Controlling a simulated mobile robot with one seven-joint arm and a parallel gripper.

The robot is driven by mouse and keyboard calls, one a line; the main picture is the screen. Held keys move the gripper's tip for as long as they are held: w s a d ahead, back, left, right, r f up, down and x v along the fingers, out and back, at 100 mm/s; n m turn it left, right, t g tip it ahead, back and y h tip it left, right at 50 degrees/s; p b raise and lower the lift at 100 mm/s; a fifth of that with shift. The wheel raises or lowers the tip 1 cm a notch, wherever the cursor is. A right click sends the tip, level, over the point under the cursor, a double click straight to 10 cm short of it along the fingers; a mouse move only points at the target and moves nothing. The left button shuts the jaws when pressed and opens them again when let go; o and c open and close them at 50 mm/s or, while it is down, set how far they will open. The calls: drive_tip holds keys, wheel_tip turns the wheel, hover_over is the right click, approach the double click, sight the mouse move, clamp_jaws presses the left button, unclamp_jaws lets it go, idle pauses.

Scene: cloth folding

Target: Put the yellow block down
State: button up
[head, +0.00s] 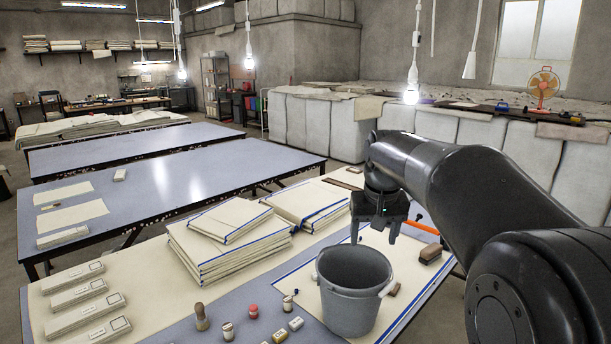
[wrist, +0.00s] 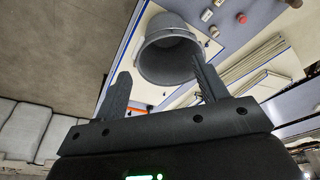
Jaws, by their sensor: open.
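My gripper (head: 376,238) is open above the far rim of a grey bucket (head: 352,312). In the wrist view its two fingers (wrist: 160,88) stand wide apart with nothing between their tips, and the bucket (wrist: 158,62) lies beyond them. I cannot tell which one the task means. The bucket's floor is hidden in the head view.
Folded cream cloths with blue edges (head: 225,250) are stacked left of the bucket. Stamps and small bottles (head: 228,332) stand in front of them. A brown-topped brush (head: 430,254) lies right of the bucket. Long wrapped bundles (head: 85,315) line the table's left side.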

drive_tip(key=s+f+t, duration=0.1)
drive_tip(key=s+f, duration=0.3)
drive_tip(key=s, duration=1)
drive_tip(key=s+f+t, duration=0.2)
drive_tip(key=s+f, duration=0.1)
drive_tip(key=s, duration=1.1)
drive_tip(key=shift+s+f, duration=0.15)
drive_tip(key=shift+f, duration=0.2)
drive_tip(key=shift+d, duration=0.1)
